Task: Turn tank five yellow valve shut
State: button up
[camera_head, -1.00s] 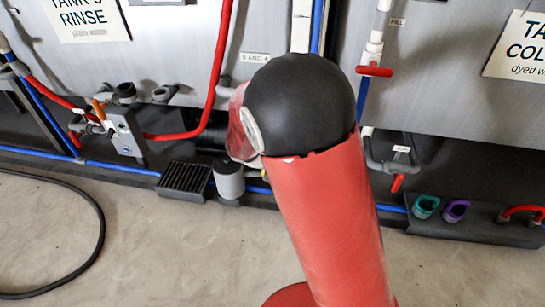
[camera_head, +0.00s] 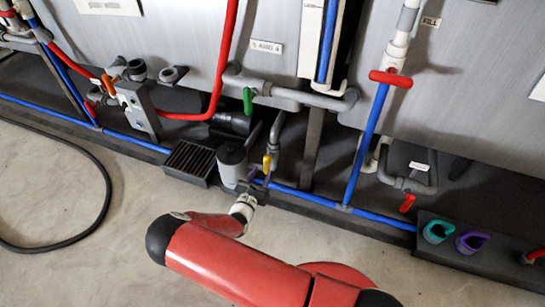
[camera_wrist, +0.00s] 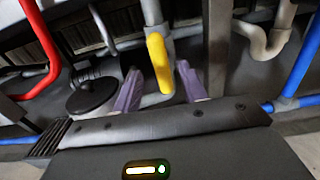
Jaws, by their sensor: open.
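The yellow valve handle (camera_head: 267,163) sits on a grey pipe low at the tank front, right of a grey canister. In the wrist view the yellow handle (camera_wrist: 159,62) hangs down between and just beyond the fingertips, on a pipe. My gripper (camera_head: 257,181) is low beside the valve in the head view. In the wrist view my gripper (camera_wrist: 160,84) is open, with one purple-grey finger on each side of the handle's lower end. No contact is clear.
A grey canister (camera_head: 232,165) stands close left of the valve. A green valve handle (camera_head: 248,101) is above it. A blue floor pipe (camera_head: 300,192) runs nearby. A red valve handle (camera_head: 407,203) and teal and purple rings (camera_head: 437,231) are to the right.

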aim_at(266, 165)
jog(key=x, duration=0.7)
jog(key=shift+w+d, duration=0.1)
jog(key=shift+w, duration=0.15)
grip_shut()
